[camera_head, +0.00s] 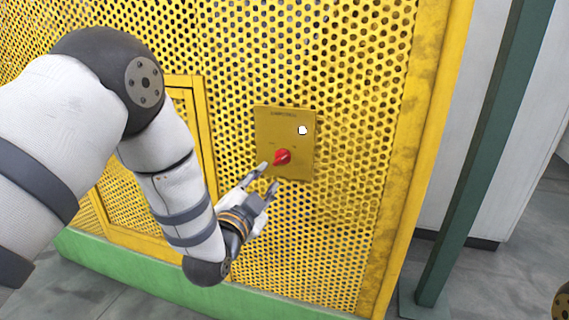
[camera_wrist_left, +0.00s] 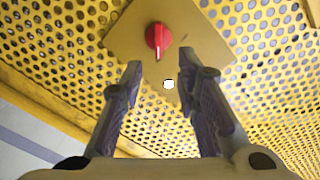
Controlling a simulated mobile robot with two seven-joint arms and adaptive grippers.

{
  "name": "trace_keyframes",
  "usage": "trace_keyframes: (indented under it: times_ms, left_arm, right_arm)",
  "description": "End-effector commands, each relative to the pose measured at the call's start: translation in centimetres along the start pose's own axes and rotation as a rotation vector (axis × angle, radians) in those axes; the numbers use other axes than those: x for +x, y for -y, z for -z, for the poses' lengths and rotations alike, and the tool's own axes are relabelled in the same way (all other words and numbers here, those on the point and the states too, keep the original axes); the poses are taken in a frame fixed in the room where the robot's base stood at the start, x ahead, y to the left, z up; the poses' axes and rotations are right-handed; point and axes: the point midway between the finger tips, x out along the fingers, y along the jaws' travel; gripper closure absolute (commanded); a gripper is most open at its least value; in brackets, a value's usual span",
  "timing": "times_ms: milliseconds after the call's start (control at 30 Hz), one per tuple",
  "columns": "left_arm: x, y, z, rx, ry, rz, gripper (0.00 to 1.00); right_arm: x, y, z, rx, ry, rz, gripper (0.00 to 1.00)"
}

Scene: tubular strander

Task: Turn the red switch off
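The red switch (camera_head: 282,157) is a rotary knob on a yellow plate (camera_head: 268,125) on the perforated yellow panel. In the head view the knob lies tilted. In the left wrist view the red switch (camera_wrist_left: 158,38) shows with a light line on it, beyond and between my fingertips. My left gripper (camera_head: 270,178) is open, with its fingers pointing at the knob from below left. The left gripper (camera_wrist_left: 160,72) holds nothing, and no contact with the knob shows. My right gripper is not clearly in view.
A white round light (camera_head: 302,130) sits on the plate above the knob. A yellow-framed door (camera_head: 203,130) is to the left. A dark green post (camera_head: 485,150) stands at the right, and a green base (camera_head: 140,275) runs along the bottom of the panel.

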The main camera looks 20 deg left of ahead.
Motion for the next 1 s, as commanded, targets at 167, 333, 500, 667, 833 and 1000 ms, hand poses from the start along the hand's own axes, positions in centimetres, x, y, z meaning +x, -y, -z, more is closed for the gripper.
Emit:
trace_keyframes:
  times_ms: [167, 333, 500, 667, 833, 1000]
  left_arm:
    - [4.7, -0.4, -0.4, -0.002, 0.003, -0.002, 0.71]
    - [7.8, -0.4, -0.4, -0.001, 0.003, -0.003, 0.71]
    - [9.0, -0.2, -0.2, -0.001, 0.002, -0.002, 0.71]
    - [9.0, -0.1, -0.1, -0.001, 0.001, -0.002, 0.71]
    - [9.0, -0.1, -0.1, -0.001, 0.002, -0.002, 0.98]
    - [9.0, -0.1, -0.1, -0.001, 0.002, -0.001, 1.0]
  right_arm:
    - [1.2, 0.0, -0.6, 0.0, 0.031, -0.002, 0.6]
    - [1.9, -0.1, -0.9, -0.001, 0.048, -0.003, 0.6]
    - [2.0, -0.1, -1.0, -0.001, 0.051, -0.003, 0.6]
    - [2.0, -0.1, -1.0, -0.001, 0.05, -0.003, 0.6]
    - [2.0, -0.1, -0.9, -0.001, 0.05, -0.003, 0.6]
    - [2.0, -0.1, -0.9, -0.001, 0.05, -0.003, 0.6]
